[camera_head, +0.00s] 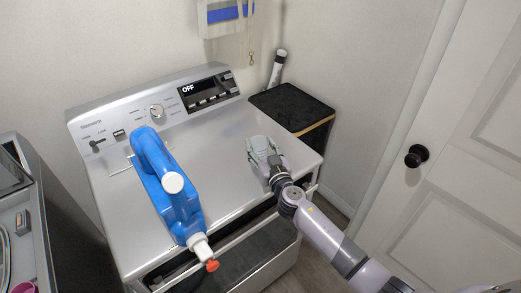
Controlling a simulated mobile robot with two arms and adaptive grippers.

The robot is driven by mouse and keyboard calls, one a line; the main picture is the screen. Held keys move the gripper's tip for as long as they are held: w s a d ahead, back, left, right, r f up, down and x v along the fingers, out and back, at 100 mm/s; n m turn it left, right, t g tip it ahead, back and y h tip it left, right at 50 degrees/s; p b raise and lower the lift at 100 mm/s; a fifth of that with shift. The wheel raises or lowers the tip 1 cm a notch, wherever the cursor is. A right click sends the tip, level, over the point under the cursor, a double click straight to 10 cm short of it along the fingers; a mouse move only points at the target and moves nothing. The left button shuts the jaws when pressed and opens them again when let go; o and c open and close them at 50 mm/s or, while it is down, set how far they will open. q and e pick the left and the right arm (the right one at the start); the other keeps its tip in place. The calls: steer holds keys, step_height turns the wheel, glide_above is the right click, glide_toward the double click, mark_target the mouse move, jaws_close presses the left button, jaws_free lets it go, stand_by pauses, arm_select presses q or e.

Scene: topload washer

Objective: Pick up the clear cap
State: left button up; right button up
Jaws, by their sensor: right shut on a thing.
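The clear cap (261,144) is a small, pale, see-through cup on the right part of the washer's top. My right gripper (263,150) reaches over it from the front right and is shut on it. The fingers partly hide the cap, and I cannot tell whether it touches the washer top or is just above it. My left gripper is not in view.
A blue detergent bottle (165,184) lies on the left of the washer top (222,146), its white spout and red tip over the front edge. A black-topped hamper (291,105) stands right of the washer. A white door (460,190) is farther right.

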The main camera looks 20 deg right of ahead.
step_height(320, 180, up, 16)
steer(key=p, duration=0.2)
steer(key=shift+r, duration=0.2)
